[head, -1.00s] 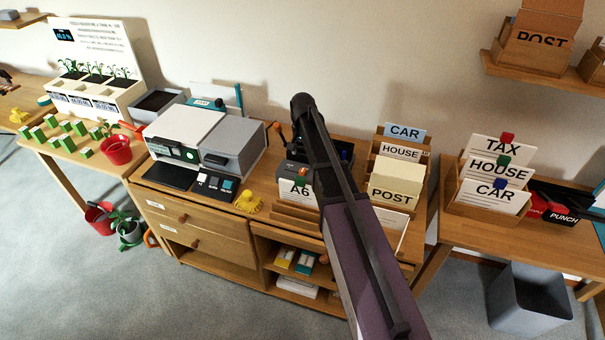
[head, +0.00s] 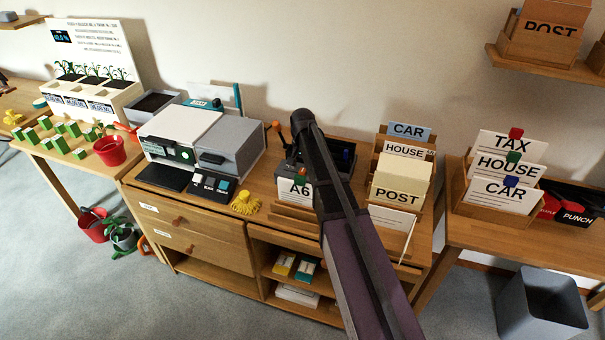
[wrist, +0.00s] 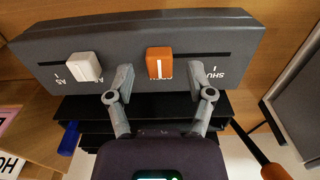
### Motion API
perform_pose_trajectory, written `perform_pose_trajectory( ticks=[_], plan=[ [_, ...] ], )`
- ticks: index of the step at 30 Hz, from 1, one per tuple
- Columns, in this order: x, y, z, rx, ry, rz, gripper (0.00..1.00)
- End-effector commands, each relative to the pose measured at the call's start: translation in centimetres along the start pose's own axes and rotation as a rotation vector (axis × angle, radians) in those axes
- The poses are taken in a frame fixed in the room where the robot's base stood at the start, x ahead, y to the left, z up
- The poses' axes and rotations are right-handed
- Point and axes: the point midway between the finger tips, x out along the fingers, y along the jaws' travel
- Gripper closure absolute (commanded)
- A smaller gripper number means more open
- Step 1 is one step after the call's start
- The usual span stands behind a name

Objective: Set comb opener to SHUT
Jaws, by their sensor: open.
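The comb opener shows in the wrist view as a dark grey bar (wrist: 200,38) with a long slot. An orange slider knob (wrist: 159,62) sits near the middle of the slot, left of a partly covered label beginning "SHU" at the right. A white knob (wrist: 84,67) sits further left, near an "A5" mark. My gripper (wrist: 160,74) is open, its fingers on either side of the orange knob, with gaps visible. In the head view the dark machine (head: 291,167) is partly hidden behind my arm, which also hides the gripper's fingers.
An orange-tipped lever (wrist: 274,171) stands at the wrist view's lower right. Around the machine in the head view are an A6 card holder (head: 298,191), a POST card rack (head: 396,194), a grey-and-white device (head: 228,142) and a yellow object (head: 245,203).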

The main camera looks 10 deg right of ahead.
Motion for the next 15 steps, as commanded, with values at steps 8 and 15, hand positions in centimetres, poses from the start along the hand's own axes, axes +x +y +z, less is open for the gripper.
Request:
perform_pose_trajectory(
  ticks=[8, 15],
  plan=[
    [1.01, 0.0, 0.0, 0.0, 0.0, 0.0, 0.31],
    [1.0, 0.0, 0.0, 0.0, 0.0, 0.0, 0.31]
  ],
)
